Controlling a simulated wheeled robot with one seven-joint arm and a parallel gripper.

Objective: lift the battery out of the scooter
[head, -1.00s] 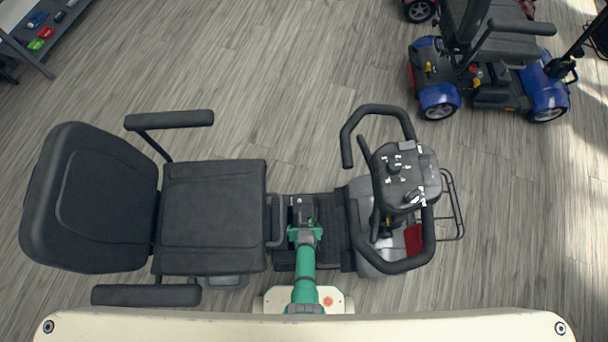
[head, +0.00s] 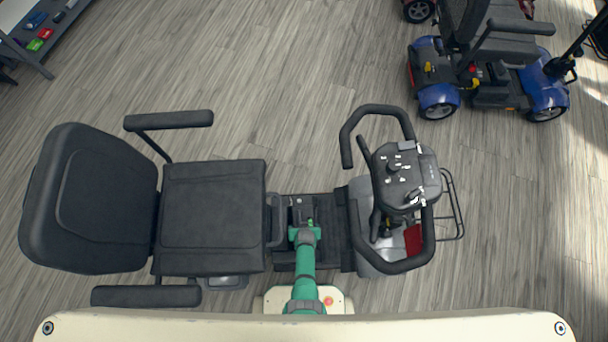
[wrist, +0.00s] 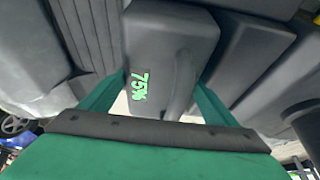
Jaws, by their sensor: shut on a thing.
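The battery (wrist: 168,40) is a dark grey block with a green "75%" readout on its face, in the upper middle of the wrist view. My gripper (wrist: 160,92) has a green finger on each side of it and is shut on it. In the head view my gripper (head: 305,234) is over the floor section of the near scooter (head: 213,215), between its seat and steering column. My gripper and arm partly hide the battery's place there, and I cannot tell how far it stands out of the scooter.
The scooter's seat is on the left, and its tiller with black loop handlebars (head: 405,180) is on the right. A blue scooter (head: 548,85) stands at the upper right. A shelf with small coloured items (head: 40,38) is at the upper left. Open wooden floor lies between.

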